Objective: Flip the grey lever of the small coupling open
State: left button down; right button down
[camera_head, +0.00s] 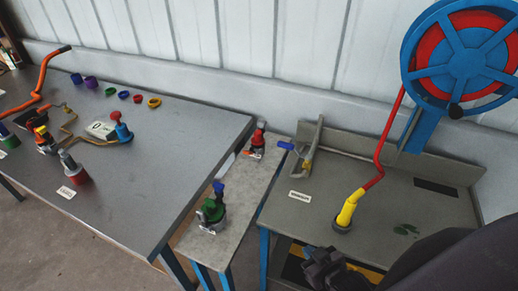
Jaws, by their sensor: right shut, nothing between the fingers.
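Two fittings that look like couplings stand on the narrow grey bench (236,195). The nearer one (211,210) has a green body, a blue top and pale metal parts at its side and foot. The farther, smaller one (258,142) is red and dark with a pale piece at its foot. I cannot tell for sure which is the small coupling, and no grey lever shows clearly enough to read its position. My right gripper (316,262) is dark, shut and empty at the bottom, right of the narrow bench and apart from both fittings. My left gripper is out of view.
The right workbench (420,215) carries a yellow and red hose (348,207) rising to a blue and red reel (466,60). A grey bent pipe with a blue end (312,150) stands at its left. The large left table (165,155) holds several fittings and coloured rings.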

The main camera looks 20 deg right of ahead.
aim_at(261, 124)
jog(key=l+z, duration=0.1)
jog(key=z, duration=0.35)
jog(key=k+l+z, duration=0.15)
jog(key=z, duration=0.3)
jog(key=l+z, duration=0.1)
jog(key=z, duration=0.35)
jog(key=l+z, duration=0.15)
jog(key=z, duration=0.3)
